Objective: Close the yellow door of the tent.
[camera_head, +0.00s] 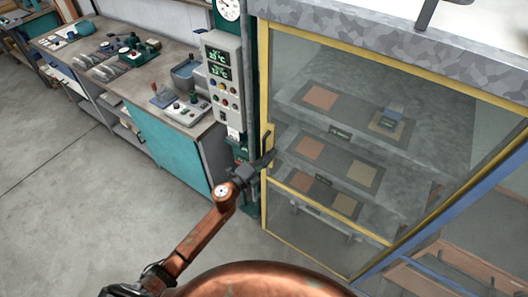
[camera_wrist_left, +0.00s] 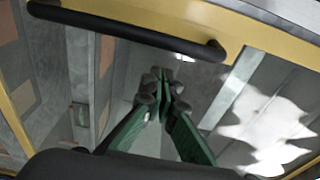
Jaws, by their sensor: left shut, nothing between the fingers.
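The tent's yellow door (camera_head: 348,50) is a yellow frame with a clear panel, seen in the middle and right of the head view. It looks close to the tent's front; I cannot tell whether a gap is left. My left gripper (camera_head: 267,154) is at the door's left upright, about mid-height, shut and empty. In the left wrist view its green-sided fingers (camera_wrist_left: 163,85) meet in front of the clear panel. A black bar handle (camera_wrist_left: 130,31) crosses above them, along a yellow frame bar (camera_wrist_left: 240,37). I cannot tell whether the fingers touch the door. My right gripper is out of view.
Shelves with orange and tan squares (camera_head: 319,97) show through the panel. A blue post (camera_head: 450,212) slants at the right. A control box (camera_head: 222,72) stands just left of the door. A workbench (camera_head: 160,85) with tools runs back left. The grey floor (camera_head: 60,200) is clear.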

